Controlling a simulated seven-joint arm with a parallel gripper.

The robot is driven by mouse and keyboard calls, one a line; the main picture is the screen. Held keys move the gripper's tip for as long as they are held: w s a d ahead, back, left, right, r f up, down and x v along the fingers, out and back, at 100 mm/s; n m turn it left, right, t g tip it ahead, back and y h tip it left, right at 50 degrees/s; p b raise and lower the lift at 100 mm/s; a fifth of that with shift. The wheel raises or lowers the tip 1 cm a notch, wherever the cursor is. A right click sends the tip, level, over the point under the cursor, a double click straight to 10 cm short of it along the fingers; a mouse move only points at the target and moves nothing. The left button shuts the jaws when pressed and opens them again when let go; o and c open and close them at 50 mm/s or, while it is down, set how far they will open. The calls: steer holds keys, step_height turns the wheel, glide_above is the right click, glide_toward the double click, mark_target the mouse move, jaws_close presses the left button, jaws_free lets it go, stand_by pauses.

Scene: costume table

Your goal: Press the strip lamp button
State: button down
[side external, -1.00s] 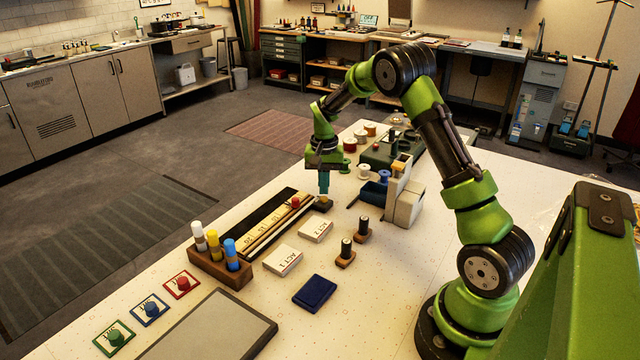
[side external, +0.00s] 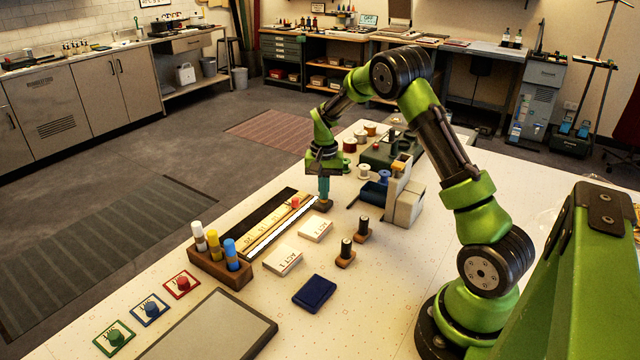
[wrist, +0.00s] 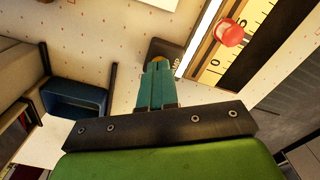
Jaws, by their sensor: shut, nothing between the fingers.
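My gripper (side external: 323,197) points down with its teal fingers shut and nothing between them. Its tips are at the small dark lamp button box (side external: 324,206) at the far right end of the strip lamp. In the wrist view the fingertips (wrist: 157,66) cover part of the yellow button on the dark box (wrist: 166,48), so how far it is pressed is hidden. The strip lamp (side external: 284,226) glows white along the edge of the ruler board, and its lit end also shows in the wrist view (wrist: 200,38).
A red knob (side external: 295,202) sits on the ruler board beside the lamp. White card boxes (side external: 316,229), dark spools (side external: 362,229) and a blue tray (side external: 374,192) stand nearby. A wooden rack (side external: 220,268) holds markers.

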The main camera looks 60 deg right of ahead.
steer(key=shift+r, duration=3.35)
steer(key=s+a+r+n+t, duration=0.2)
steer(key=s+a+r, duration=0.2)
steer(key=s+a, duration=0.2)
steer(key=s+a+r+n+t+y, duration=0.1)
steer(key=s+a+r, duration=0.4)
steer(key=a, duration=0.5)
steer(key=s+a+r+n+t+y, duration=0.1)
steer(key=s+a+r+n+t, duration=0.3)
steer(key=s+a, duration=0.4)
steer(key=shift+s+a+r+n, duration=0.15)
steer(key=shift+s+r+n, duration=0.2)
steer(key=shift+r+n, duration=0.25)
